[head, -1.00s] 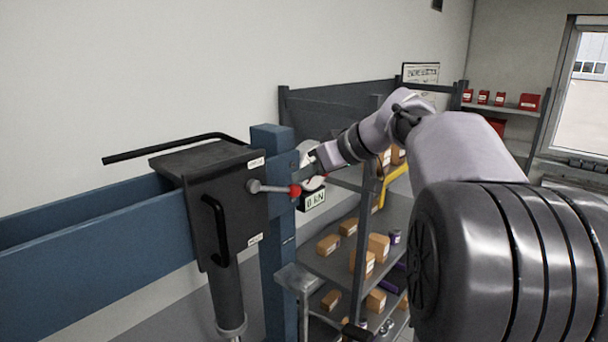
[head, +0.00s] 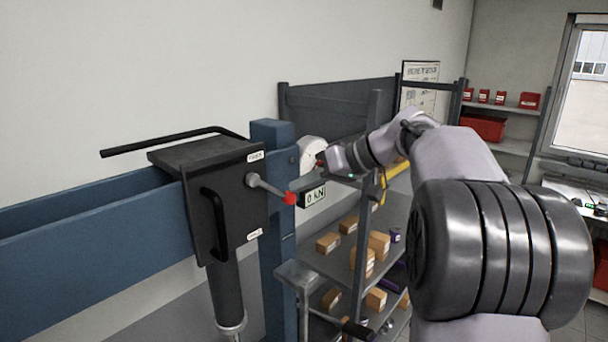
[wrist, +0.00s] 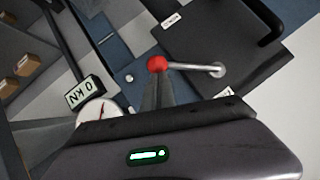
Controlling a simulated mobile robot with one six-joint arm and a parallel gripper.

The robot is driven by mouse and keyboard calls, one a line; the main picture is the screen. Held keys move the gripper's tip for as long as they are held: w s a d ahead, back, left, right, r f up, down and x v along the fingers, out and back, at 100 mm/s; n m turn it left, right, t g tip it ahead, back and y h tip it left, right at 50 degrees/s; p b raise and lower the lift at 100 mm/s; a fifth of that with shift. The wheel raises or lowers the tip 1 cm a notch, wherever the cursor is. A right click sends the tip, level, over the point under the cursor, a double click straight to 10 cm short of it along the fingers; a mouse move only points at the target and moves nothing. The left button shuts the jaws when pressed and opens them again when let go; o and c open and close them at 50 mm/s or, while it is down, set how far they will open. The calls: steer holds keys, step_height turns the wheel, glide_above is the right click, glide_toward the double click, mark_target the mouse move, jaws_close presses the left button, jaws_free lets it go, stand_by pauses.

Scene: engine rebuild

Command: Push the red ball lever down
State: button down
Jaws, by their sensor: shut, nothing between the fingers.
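The red ball (head: 289,198) is on the end of a short metal lever (head: 266,186) on the side of a dark press head. The lever slopes down to the right from its pivot. My gripper (head: 298,184) is just right of the ball, its fingers pointing left at about the ball's height or slightly above. In the wrist view, the red ball (wrist: 157,64) shows right at the tips of my closed, empty fingers (wrist: 157,80). I cannot tell whether they touch it.
The dark press head (head: 228,205) has a label above and below the lever and hangs on a blue frame (head: 272,250). A round gauge (head: 312,152) and a display (head: 313,196) reading 0 kN are close behind my gripper. A shelf with boxes (head: 328,243) stands beyond.

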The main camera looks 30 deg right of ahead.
steer(key=f+y+b, duration=0.1)
steer(key=f+m+y+b, duration=0.1)
steer(key=shift+s+a+f, duration=0.15)
steer(key=shift+a+f, duration=0.2)
steer(key=shift+a, duration=0.05)
steer(key=a+f+m+y+b, duration=0.1)
steer(key=b, duration=0.1)
steer(key=s+a+f+m+y+b, duration=0.1)
steer(key=a+m+y+b, duration=0.1)
steer(key=b, duration=0.1)
steer(key=a+f+m+y+b, duration=0.1)
steer(key=m+b, duration=0.1)
steer(key=b, duration=0.1)
steer(key=shift+s+a+f+y, duration=0.15)
steer(key=shift+s+f+y, duration=0.15)
steer(key=shift+f+y, duration=0.1)
steer(key=shift+r, duration=0.1)
